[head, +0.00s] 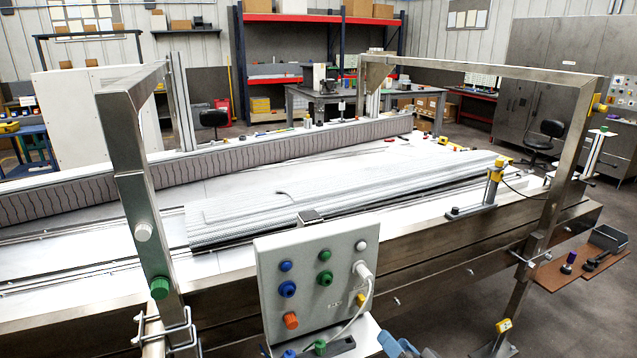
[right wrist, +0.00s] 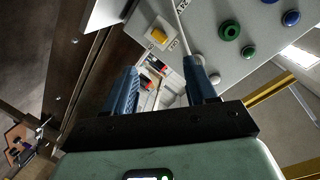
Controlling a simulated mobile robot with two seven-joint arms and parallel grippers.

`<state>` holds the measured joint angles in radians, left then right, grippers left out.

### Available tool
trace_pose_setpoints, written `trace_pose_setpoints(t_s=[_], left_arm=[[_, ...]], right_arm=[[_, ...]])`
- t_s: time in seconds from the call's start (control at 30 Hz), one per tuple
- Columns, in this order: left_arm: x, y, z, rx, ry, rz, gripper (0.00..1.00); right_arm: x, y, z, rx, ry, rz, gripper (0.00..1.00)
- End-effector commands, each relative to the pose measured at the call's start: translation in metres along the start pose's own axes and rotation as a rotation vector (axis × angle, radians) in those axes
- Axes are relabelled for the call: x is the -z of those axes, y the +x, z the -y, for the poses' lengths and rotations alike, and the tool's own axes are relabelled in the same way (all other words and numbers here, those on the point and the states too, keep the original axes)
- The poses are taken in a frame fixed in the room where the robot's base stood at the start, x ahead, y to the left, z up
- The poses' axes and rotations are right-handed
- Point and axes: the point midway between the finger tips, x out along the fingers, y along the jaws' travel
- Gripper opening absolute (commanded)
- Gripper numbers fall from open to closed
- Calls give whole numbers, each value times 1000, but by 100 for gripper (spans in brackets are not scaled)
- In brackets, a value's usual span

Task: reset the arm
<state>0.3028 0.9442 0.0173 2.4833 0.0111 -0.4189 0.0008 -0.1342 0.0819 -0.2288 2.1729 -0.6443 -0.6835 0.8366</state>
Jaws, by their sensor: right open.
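My right gripper (head: 400,346) shows at the bottom edge of the head view, just right of the grey control box. Its blue fingers are apart with nothing held between them. In the right wrist view the two blue fingers (right wrist: 163,80) point toward the control box (right wrist: 205,50), whose yellow button (right wrist: 158,36) and green button (right wrist: 230,30) show beyond the tips. In the head view the control box (head: 275,262) carries blue, green, orange and yellow buttons and a white cable plug. My left gripper is out of view.
A steel conveyor frame (head: 430,72) with upright posts (head: 130,185) crosses the view behind the box. A yellow-topped bracket (head: 494,178) stands on the near rail. A brown shelf (head: 575,267) with small items sits at the right.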

Motion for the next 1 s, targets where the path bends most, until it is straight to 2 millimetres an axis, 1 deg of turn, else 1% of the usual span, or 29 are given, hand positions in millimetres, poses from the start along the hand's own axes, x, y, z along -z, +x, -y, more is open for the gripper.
trace_pose_setpoints(t_s=[0.03,0.07,0.1,0.13,0.17,0.2,0.27,0.3,0.37,0.4,0.47,0.5,0.6,0.7,0.73,0.83,1.0], left_arm=[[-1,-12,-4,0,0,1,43],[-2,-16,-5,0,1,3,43],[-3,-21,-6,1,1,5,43],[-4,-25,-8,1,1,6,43],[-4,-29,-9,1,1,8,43],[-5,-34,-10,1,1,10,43],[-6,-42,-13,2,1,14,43],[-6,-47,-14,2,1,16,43],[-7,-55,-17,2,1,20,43],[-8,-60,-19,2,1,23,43],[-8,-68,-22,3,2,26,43],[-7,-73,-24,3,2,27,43],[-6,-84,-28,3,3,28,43],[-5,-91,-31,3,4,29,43],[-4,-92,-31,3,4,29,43],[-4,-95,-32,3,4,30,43],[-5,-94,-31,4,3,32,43]], right_arm=[[-28,4,-21,-74,4,73,56],[-47,4,-34,-116,3,115,56],[-72,3,-52,-173,4,174,56],[-91,0,-65,-215,4,220,56],[-110,-4,-78,-256,5,267,56],[-136,-12,-93,-306,9,330,56],[-174,-28,-113,-379,17,431,56],[-199,-42,-124,-424,24,501,56],[-236,-66,-138,-485,38,608,56],[-260,-84,-144,-521,50,684,56],[-292,-113,-149,-568,72,794,56],[-311,-133,-148,-592,87,865,56],[-350,-177,-142,-633,126,1021,56],[-373,-209,-132,-650,160,1132,56],[-378,-216,-129,-652,167,1157,56],[-388,-231,-123,-654,183,1207,56],[-391,-235,-122,-655,186,1220,56]])
